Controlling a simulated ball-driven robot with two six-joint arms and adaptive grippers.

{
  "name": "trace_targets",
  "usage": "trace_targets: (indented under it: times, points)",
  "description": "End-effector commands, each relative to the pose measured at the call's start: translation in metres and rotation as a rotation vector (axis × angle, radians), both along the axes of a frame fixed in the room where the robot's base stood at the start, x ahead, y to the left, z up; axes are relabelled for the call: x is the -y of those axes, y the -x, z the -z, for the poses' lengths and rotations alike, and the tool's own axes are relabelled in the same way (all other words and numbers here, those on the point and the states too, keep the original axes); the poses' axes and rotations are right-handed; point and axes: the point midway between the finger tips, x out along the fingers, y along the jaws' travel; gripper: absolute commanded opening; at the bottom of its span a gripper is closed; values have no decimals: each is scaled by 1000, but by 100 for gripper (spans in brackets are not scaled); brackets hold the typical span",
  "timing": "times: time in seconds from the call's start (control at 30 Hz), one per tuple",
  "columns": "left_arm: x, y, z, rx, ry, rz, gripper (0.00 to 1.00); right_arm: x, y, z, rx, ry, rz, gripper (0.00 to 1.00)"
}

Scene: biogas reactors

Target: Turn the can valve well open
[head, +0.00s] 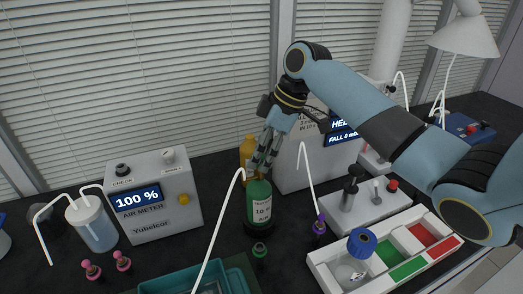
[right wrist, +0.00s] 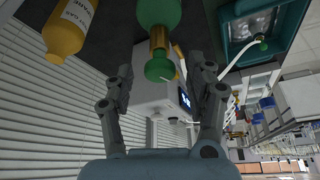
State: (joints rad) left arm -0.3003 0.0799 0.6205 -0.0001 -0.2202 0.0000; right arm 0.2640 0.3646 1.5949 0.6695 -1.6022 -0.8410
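The green can (head: 259,197) with a pale label stands upright on the dark bench in the head view. In the right wrist view the can (right wrist: 158,12) shows at the top, with a brass neck and a round green valve knob (right wrist: 160,70). My right gripper (head: 262,165) comes down from above over the can's top and hides the valve in the head view. In the right wrist view the gripper (right wrist: 164,82) has its fingers apart, one on each side of the knob, with gaps showing. My left gripper is in neither view.
A yellow can (head: 246,148) stands close behind the green one. The air meter (head: 154,198), reading 100 %, is to the left. A grey box with a display (head: 342,132) is behind right. A white tray (head: 318,262) and a teal tray (head: 165,283) lie in front.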

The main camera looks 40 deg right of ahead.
Motion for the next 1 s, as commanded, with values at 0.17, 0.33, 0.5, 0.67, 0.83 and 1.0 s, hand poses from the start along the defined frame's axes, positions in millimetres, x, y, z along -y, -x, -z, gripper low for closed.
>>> trace_targets:
  times: [0.17,0.33,0.5,0.67,0.83,1.0]
  points:
    - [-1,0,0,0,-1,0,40,0,0,0,1,1,0,55]
    - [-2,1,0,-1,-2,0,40,4,2,-10,3,3,1,55]
    - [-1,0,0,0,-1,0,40,15,9,-41,5,5,0,55]
    - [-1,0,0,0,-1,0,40,26,18,-75,4,4,0,55]
    - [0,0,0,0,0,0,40,33,25,-100,3,3,0,55]
    - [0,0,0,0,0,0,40,36,28,-110,0,2,-1,55]
